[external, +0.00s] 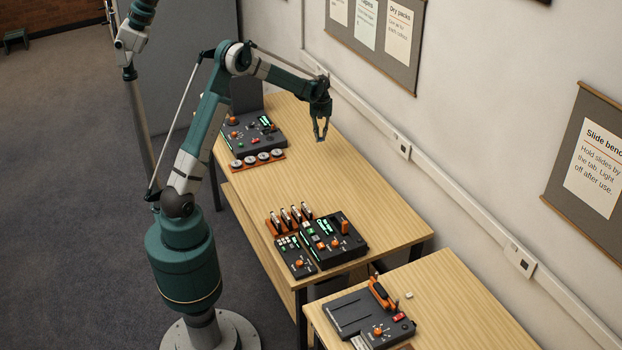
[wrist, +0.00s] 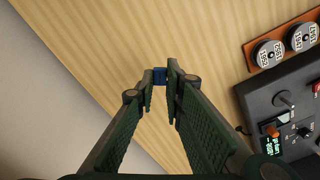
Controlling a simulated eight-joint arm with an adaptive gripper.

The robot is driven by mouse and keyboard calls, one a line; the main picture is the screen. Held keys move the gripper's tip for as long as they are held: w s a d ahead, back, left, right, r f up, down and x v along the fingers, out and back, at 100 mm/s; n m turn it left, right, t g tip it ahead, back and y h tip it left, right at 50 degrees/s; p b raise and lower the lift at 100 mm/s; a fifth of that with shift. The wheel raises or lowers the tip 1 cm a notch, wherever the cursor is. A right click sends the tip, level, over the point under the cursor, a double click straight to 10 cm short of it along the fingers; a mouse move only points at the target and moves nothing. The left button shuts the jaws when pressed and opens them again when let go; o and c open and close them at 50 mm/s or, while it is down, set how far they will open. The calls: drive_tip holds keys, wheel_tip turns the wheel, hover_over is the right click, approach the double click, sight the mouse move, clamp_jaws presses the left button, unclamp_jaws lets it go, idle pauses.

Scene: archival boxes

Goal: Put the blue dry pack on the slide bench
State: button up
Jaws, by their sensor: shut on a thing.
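The blue dry pack (wrist: 160,76) shows as a small blue piece between the fingertips in the wrist view; the fingers hide part of it. My gripper (wrist: 160,78) is shut on it. In the external view my gripper (external: 320,137) points down above the far half of the long wooden table (external: 270,180), and the pack is too small to make out there. A dark flat device with orange parts (external: 350,312), apparently the slide bench, stands on the separate nearer table (external: 450,300), by the "Slide bench" sign (external: 597,165).
A dark console (external: 265,130) and a rack of round reels (external: 258,160) stand at the long table's far end. Dark units (external: 335,238) and an orange rack (external: 290,220) stand at its near end. Its middle is clear. A gap separates the tables.

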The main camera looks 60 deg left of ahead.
drive_tip(key=w+d+m, duration=0.2)
drive_tip(key=w+d, duration=0.2)
drive_tip(key=d, duration=1.5)
drive_tip(key=w+d+m, duration=0.2)
drive_tip(key=w+d, duration=0.2)
drive_tip(key=d, duration=1.5)
drive_tip(key=w+d+m, duration=0.2)
drive_tip(key=w+d, duration=0.2)
drive_tip(key=d, duration=1.5)
drive_tip(key=m, duration=0.6)
hover_over(423, 320)
drive_tip(key=shift+s+p, duration=0.1)
drive_tip(key=shift+p, duration=0.2)
drive_tip(key=shift+f+b, duration=0.35)
drive_tip(key=shift+f, duration=2.75)
